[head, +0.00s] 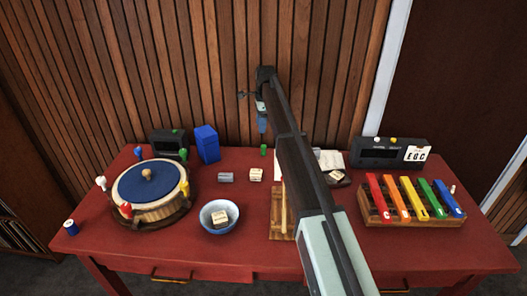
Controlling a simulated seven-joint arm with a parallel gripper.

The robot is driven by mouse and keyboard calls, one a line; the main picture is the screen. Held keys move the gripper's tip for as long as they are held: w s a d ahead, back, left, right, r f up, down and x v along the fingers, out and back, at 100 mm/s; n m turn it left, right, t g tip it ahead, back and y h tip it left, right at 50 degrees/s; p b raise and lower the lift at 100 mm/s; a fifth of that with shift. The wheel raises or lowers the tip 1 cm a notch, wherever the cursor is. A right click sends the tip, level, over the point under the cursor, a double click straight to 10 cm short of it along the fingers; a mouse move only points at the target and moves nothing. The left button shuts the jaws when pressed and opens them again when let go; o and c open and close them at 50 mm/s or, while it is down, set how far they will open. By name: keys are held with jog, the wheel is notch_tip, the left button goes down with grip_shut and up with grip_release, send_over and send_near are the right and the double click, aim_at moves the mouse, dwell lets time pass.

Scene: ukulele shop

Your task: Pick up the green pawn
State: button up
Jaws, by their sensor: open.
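A small green piece (264,149), which looks like the green pawn, stands upright on the red table near its back edge, in the middle of the head view. My gripper (262,124) is at the far end of my raised arm, above the back of the table. In the picture it appears just above the green piece, apart from it. The fingers are small and partly hidden behind my arm, and nothing is seen held in them. Another green piece (183,155) is at the back right rim of the round drum.
A blue-topped drum (147,184) with coloured pegs stands left. A coloured-bar xylophone (376,214) is right. A wood-slat wall (225,70) rises behind the table.

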aim_at(263, 146)
jog(key=f+m, duration=0.1)
jog(key=f, duration=0.1)
jog(key=w+f+m, duration=0.1)
jog(key=f, duration=0.2)
jog(key=w+d+f+m+h, duration=0.1)
jog(key=f+m, duration=0.1)
jog(key=f, duration=0.1)
jog(key=shift+f, duration=0.25)
jog(key=shift+w+f, duration=0.15)
jog(key=shift+f, duration=2.55)
grip_shut()
